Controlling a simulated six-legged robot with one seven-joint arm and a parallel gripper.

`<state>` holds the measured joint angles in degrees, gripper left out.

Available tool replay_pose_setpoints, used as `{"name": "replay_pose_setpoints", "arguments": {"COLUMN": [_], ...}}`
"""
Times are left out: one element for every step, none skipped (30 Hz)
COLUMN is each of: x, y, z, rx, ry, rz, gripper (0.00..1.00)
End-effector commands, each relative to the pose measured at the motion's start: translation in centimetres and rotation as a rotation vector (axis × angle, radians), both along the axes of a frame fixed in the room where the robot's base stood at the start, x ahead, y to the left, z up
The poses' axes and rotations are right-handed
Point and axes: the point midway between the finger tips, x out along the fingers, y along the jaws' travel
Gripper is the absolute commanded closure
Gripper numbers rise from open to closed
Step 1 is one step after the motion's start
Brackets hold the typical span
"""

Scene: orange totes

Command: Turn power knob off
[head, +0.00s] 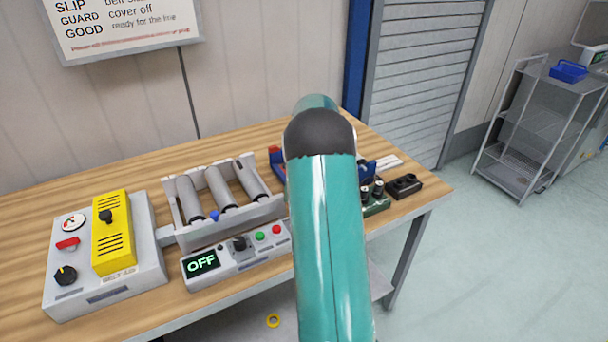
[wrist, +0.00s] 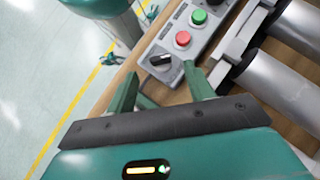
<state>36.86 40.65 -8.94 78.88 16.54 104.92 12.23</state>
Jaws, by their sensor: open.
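A grey control box (head: 215,277) stands at the table's front edge in the head view. Its display (head: 201,263) reads OFF in green. A black knob (head: 239,243) sits beside the display, with a green button (head: 260,236) and a red button (head: 276,229) to its right. The wrist view shows a black knob (wrist: 160,60) with a pale mark, near a red button (wrist: 182,38) and a green button (wrist: 198,16). My gripper (wrist: 161,84) is open, its two green fingers just short of this knob, one toward each side. No contact shows. My arm hides the gripper in the head view.
A grey box (head: 148,225) with a yellow cover (head: 112,235), another black knob (head: 65,275) and a red switch stands at left. A roller unit (head: 228,195) lies behind the control box. Small dark parts (head: 403,186) sit at right. Bare wood shows behind the rollers.

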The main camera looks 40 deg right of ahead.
Motion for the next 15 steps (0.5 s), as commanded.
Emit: {"name": "replay_pose_setpoints", "arguments": {"x": [0.5,0.7,0.9,1.1,1.3,1.5,1.7,1.8,1.9,2.0,2.1,2.2,2.2,2.3,2.4], "y": [-0.8,-1.1,-1.6,-2.0,-2.3,-2.8,-3.1,-3.2,-3.5,-3.6,-3.7,-3.9,-4.0,-4.1,-4.2], "z": [0.7,1.1,1.7,2.1,2.5,3.0,3.4,3.5,3.8,4.0,4.2,4.4,4.5,4.6,4.7], "rx": [-0.002,-0.001,-0.003,-0.002,-0.002,-0.002,-0.002,0.002,0.001,0.002,0.002,0.002,0.001,0.0,0.0], "ry": [-0.002,-0.002,-0.001,-0.001,-0.001,-0.001,-0.001,-0.001,-0.002,-0.001,-0.001,-0.001,0.0,-0.001,-0.001], "rz": [-0.001,-0.001,-0.001,-0.001,-0.001,-0.001,-0.001,0.0,-0.001,-0.001,0.0,0.0,-0.001,-0.001,-0.001], "gripper": [0.47,0.47,0.47,0.47,0.47,0.47,0.47,0.47,0.47,0.47,0.47,0.47,0.47,0.47,0.47]}}
